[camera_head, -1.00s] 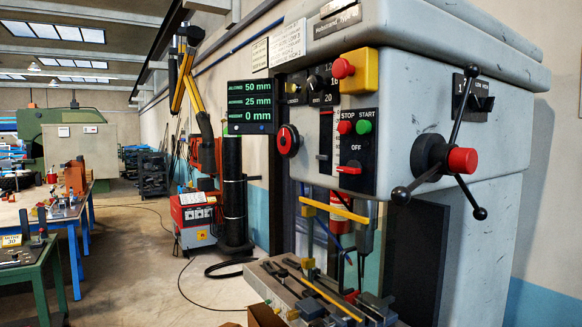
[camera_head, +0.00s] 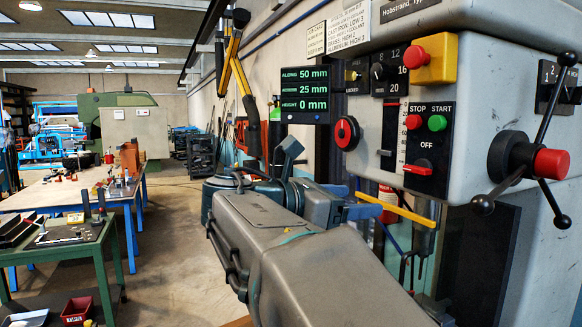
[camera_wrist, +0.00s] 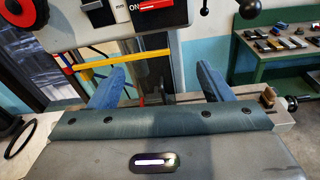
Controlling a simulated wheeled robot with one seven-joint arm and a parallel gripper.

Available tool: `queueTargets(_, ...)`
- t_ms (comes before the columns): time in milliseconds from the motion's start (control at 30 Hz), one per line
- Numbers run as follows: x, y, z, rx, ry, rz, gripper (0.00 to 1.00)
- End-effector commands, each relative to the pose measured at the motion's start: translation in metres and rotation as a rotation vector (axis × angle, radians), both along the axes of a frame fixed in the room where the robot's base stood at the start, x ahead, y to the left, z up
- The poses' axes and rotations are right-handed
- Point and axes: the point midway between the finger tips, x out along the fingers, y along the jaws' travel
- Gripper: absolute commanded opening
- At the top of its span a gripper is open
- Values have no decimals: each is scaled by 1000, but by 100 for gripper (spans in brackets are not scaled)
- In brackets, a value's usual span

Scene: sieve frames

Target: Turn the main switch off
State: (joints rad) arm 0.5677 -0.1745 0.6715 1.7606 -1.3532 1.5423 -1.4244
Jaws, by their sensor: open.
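The main switch (camera_head: 418,170) is a red handle on the black plate of the grey drilling machine, below the STOP and START buttons. The word OFF is above it. The handle lies level, pointing left. In the wrist view the red handle (camera_wrist: 155,5) shows at the top edge, with ON beside its left end. My gripper (camera_head: 358,202) is to the left of the switch and lower in the head view. In the wrist view its two blue fingers (camera_wrist: 160,78) are spread apart with nothing between them, below the panel. My gripper does not touch the switch.
A yellow bar (camera_head: 398,208) crosses just below the panel, near my gripper. A red emergency button on a yellow box (camera_head: 432,60) sits above. A spoked feed handle (camera_head: 520,160) sticks out at right. A green bench (camera_head: 75,240) stands at left.

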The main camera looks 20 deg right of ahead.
Motion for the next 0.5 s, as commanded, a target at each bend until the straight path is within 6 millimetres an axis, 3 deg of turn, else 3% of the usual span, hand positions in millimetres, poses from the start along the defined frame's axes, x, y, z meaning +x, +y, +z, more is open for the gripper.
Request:
queueTargets(100, 2, -1, 28, -84, 60, -22, 73)
queueTargets(200, 2, -3, 38, -115, 82, -30, 73)
queueTargets(367, 3, -20, 40, -122, 88, -35, 73)
queueTargets(500, 5, -48, 40, -121, 88, -36, 73)
